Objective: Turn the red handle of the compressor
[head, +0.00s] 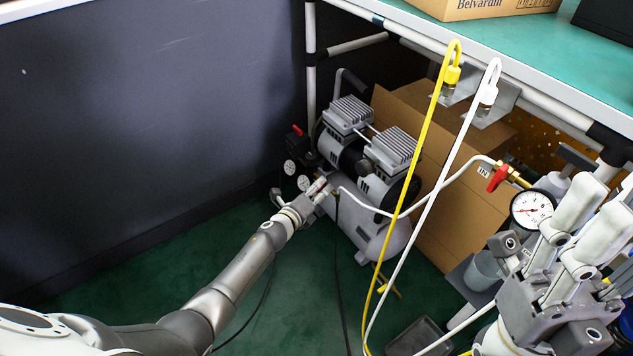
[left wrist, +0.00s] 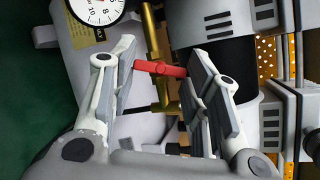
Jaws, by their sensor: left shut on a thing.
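The compressor (head: 372,222) is a grey tank with two finned motor heads, standing on the green floor under the bench. My left gripper (head: 322,190) reaches its left end. In the left wrist view, a red handle (left wrist: 160,69) on a brass valve lies crosswise between the fingers of my left gripper (left wrist: 160,78), which is shut on it. In the head view the gripper hides this handle. My right gripper (head: 585,225) is large at the lower right, away from the compressor; its finger opening is unclear.
A yellow hose (head: 418,150) and a white hose (head: 452,133) hang in front of the compressor. Another red valve handle (head: 497,178) and a pressure gauge (head: 531,209) are near my right gripper. A cardboard box (head: 455,225) stands behind. Floor at left is mostly clear.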

